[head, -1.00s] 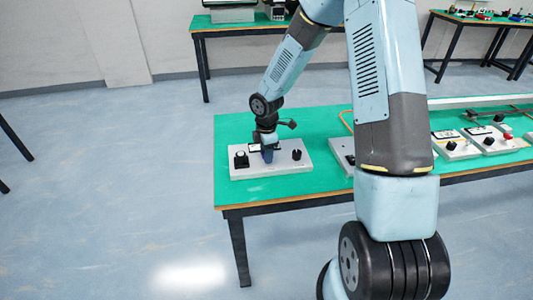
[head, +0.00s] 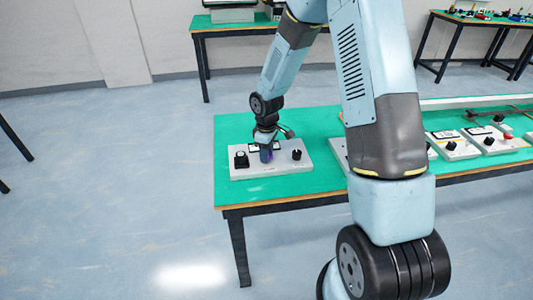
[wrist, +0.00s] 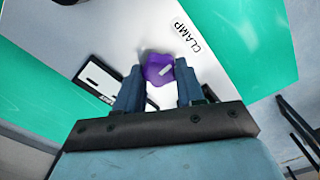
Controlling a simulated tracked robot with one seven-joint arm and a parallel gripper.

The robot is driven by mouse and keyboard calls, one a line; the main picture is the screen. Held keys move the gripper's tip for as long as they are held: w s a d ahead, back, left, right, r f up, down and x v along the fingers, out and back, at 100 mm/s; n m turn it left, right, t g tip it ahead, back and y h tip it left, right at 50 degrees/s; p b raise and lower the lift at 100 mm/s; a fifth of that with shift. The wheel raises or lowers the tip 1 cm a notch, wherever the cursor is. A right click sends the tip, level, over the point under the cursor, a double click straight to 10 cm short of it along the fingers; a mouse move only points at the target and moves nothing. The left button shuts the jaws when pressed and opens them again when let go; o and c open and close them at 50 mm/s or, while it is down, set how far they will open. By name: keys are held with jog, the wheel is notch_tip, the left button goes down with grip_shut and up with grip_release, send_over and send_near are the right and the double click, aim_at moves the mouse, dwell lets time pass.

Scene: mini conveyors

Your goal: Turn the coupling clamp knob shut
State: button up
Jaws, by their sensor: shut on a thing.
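The purple clamp knob (wrist: 158,69) stands on a light grey panel (wrist: 127,38), beside a label reading CLAMP (wrist: 186,36). My gripper (wrist: 158,85) has its two blue fingers on either side of the knob and is shut on it. A pale pointer mark shows on the knob's top. In the head view the panel (head: 240,171) lies on the green table, and my gripper (head: 266,152) comes down on its middle from above. There the knob is mostly hidden by the fingers.
A black knob (head: 241,160) stands left of my gripper on the same panel, and another black knob (head: 296,154) stands to the right. A white display plate (wrist: 100,79) lies near the fingers. More panels with knobs (head: 451,145) line the green table (head: 328,116) to the right.

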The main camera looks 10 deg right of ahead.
jog(key=m, duration=0.5)
jog(key=shift+w+m, duration=0.2)
jog(key=shift+m, duration=0.1)
jog(key=shift+d+m, duration=0.1)
jog(key=shift+m, duration=2.1)
jog(key=o, duration=1)
jog(key=shift+o, duration=0.2)
notch_tip(320, 180, up, 14)
jog(key=shift+f, duration=0.15)
